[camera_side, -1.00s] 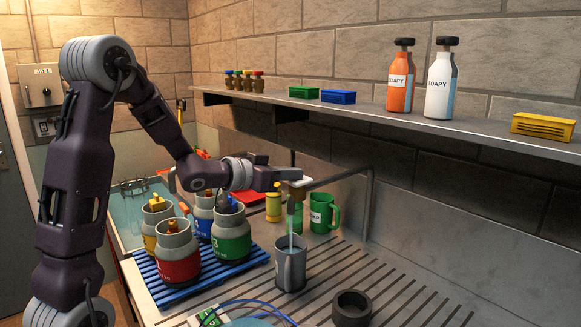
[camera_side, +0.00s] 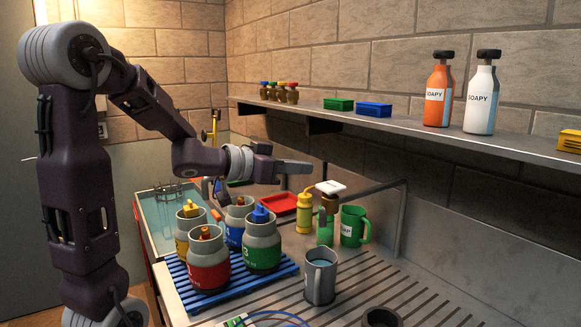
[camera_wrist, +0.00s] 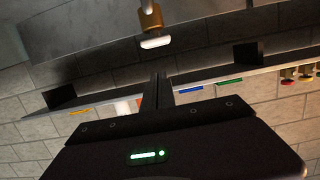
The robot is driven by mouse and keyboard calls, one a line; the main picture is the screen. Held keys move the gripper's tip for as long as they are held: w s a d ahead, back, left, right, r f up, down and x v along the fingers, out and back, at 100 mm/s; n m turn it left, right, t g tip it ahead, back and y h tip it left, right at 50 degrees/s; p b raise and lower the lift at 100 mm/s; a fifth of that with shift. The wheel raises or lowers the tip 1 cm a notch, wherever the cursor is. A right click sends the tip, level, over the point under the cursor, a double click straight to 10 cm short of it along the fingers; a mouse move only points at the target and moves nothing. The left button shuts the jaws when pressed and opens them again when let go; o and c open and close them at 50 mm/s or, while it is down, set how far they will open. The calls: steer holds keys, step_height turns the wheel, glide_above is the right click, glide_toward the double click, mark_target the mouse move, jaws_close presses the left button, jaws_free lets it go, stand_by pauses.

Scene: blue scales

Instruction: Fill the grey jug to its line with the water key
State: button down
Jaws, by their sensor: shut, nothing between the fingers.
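The grey jug (camera_side: 320,283) stands upright on the slatted drainboard, below the brass tap (camera_side: 327,204). Bluish water shows inside its mouth; I cannot make out the line. The white water key (camera_side: 330,187) sits on top of the tap, and no stream shows below the spout. The key also shows in the wrist view (camera_wrist: 155,43), by the brass tap. My gripper (camera_side: 308,168) is shut and empty, a little above and left of the key, apart from it in the side view. The wrist view shows its dark finger (camera_wrist: 160,92) in the middle.
A dark ring-shaped holder (camera_side: 381,317) is in front. The shelf (camera_side: 400,120) holds bottles and boxes.

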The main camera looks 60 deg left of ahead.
steer(key=v, duration=0.2)
steer(key=shift+s+r, duration=0.2)
steer(key=shift+s, duration=0.15)
stand_by(0.9)
steer(key=s+d+f+g, duration=0.4)
steer(key=s+d, duration=0.4)
steer(key=s, duration=0.3)
steer(key=s+d+f+g, duration=0.4)
steer(key=s+d, duration=0.4)
steer(key=s, duration=0.3)
steer(key=shift+s+d+f+g, duration=0.25)
steer(key=shift+f+g, duration=0.15)
steer(key=shift+g, duration=0.5)
